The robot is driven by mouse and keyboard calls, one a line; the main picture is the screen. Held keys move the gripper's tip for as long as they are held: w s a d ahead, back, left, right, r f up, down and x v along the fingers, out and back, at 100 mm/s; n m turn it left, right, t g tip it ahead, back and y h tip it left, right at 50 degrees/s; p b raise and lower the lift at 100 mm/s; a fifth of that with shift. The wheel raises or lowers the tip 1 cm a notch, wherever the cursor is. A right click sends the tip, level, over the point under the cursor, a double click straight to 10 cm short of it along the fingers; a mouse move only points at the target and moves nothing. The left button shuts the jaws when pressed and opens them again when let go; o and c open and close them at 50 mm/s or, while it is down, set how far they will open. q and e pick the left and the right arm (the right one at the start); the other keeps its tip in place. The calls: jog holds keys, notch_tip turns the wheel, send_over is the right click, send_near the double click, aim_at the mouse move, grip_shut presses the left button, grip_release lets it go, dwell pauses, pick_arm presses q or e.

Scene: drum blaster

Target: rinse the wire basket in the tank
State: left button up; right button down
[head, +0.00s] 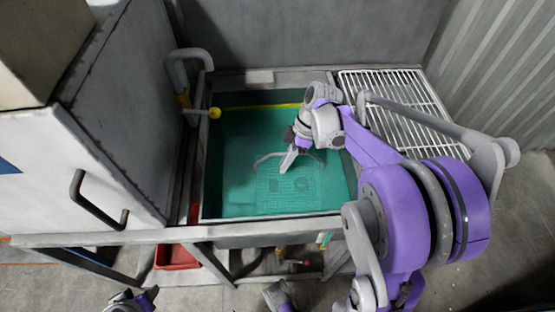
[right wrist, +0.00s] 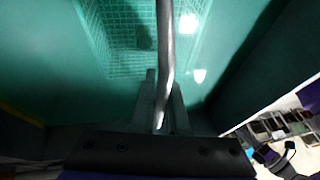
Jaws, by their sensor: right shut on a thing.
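The wire basket (head: 285,188) is under the teal water in the tank (head: 207,160), its mesh showing faintly through the surface. Its bent handle (head: 266,158) rises above the mesh. My right gripper (head: 288,160) reaches down into the tank from the right and is shut on the handle. In the right wrist view the handle (right wrist: 165,50) runs between the fingers, with the basket mesh (right wrist: 120,25) beyond it under the water.
A wire drain rack (head: 415,100) lies right of the tank. A grey cabinet with a dark handle (head: 95,205) stands at the left. A bent pipe (head: 188,58) and a yellow knob (head: 215,113) are at the tank's left edge. A red tray (head: 177,257) sits below.

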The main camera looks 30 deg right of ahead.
jog(key=shift+f, duration=0.15)
jog(key=shift+f+b, duration=0.55)
jog(key=shift+f, duration=0.15)
jog(key=shift+r, duration=0.15)
jog(key=shift+r+p, duration=0.8)
dwell(0.5)
